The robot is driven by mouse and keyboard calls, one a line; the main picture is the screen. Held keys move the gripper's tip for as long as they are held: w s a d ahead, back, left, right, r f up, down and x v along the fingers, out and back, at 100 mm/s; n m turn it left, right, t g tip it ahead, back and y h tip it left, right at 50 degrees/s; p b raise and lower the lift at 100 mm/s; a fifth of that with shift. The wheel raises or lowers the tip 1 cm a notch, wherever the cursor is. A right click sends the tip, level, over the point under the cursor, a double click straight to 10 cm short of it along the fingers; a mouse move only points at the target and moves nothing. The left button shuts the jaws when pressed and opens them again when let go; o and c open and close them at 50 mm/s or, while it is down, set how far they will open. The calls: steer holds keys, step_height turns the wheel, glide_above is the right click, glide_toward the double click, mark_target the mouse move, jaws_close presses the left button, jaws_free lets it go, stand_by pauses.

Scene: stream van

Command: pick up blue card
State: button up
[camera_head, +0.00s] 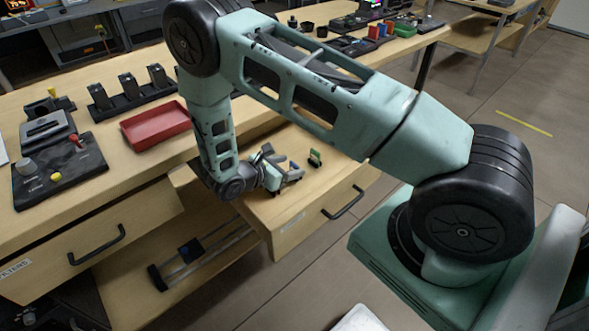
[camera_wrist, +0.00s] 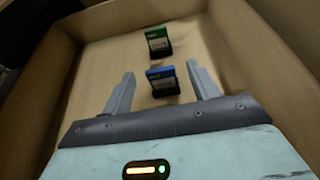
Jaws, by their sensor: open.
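The blue card (camera_wrist: 163,80) stands upright in a small dark holder inside an open wooden drawer. In the wrist view it lies between the two fingers of my gripper (camera_wrist: 160,84), a little beyond or level with the tips; I cannot tell the exact depth. The fingers are apart with free space on each side of the card. In the head view my gripper (camera_head: 285,172) reaches down into the drawer, and the card there is partly hidden by it. A green card (camera_wrist: 155,40) stands in its own dark holder behind the blue one.
The drawer walls (camera_wrist: 52,75) rise around the cards. The drawer front (camera_head: 310,212) with a black handle faces the floor side. On the bench are a red tray (camera_head: 156,126), a row of black holders (camera_head: 130,90) and a control panel (camera_head: 58,160).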

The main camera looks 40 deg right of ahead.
steer(key=shift+d, duration=0.1)
steer(key=shift+c, duration=0.3)
steer(key=c, duration=1)
